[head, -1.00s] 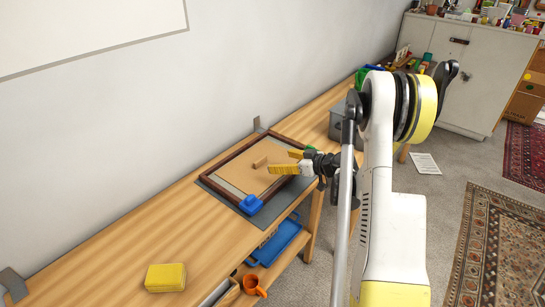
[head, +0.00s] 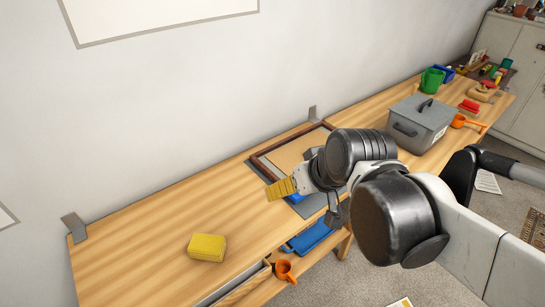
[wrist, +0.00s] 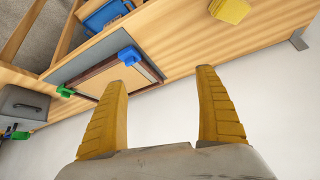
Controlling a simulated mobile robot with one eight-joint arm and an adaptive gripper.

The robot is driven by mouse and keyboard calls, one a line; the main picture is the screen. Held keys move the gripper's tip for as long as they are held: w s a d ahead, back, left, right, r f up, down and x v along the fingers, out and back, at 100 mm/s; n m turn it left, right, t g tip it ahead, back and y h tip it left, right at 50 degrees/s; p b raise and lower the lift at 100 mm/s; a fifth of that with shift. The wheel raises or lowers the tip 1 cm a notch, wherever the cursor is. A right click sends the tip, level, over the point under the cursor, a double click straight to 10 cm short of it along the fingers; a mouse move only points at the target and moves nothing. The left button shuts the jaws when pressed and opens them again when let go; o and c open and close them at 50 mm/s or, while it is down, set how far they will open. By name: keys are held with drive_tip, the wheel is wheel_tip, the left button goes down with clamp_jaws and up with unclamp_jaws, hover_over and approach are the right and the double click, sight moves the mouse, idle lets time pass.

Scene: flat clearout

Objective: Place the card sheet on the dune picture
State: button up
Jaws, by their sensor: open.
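A dark-brown picture frame (head: 262,162) lies flat on a grey mat (head: 258,175) on the bench. A plain tan surface (head: 298,150) shows inside it; I cannot tell the card sheet from the dune picture there. The frame (wrist: 98,82) also shows in the wrist view, with a blue clamp-like piece (wrist: 129,56) at its edge. My gripper (head: 281,188) is in front of the frame in the head view and hides much of it. In the wrist view, my gripper (wrist: 168,69) has its yellow fingers wide apart with nothing between them.
A yellow block (head: 207,247) lies on the bench front left. A grey lidded box (head: 420,122) stands beyond the frame. A blue tray (head: 312,236) and an orange mug (head: 284,270) are below the bench top. The bench between the yellow block and the frame is clear.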

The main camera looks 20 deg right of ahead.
drive_tip(key=shift+m+h, duration=0.3)
drive_tip(key=shift+h, duration=0.1)
drive_tip(key=s, duration=0.5)
drive_tip(key=shift+a+f, duration=0.2)
drive_tip(key=shift+f, duration=0.15)
idle(0.3)
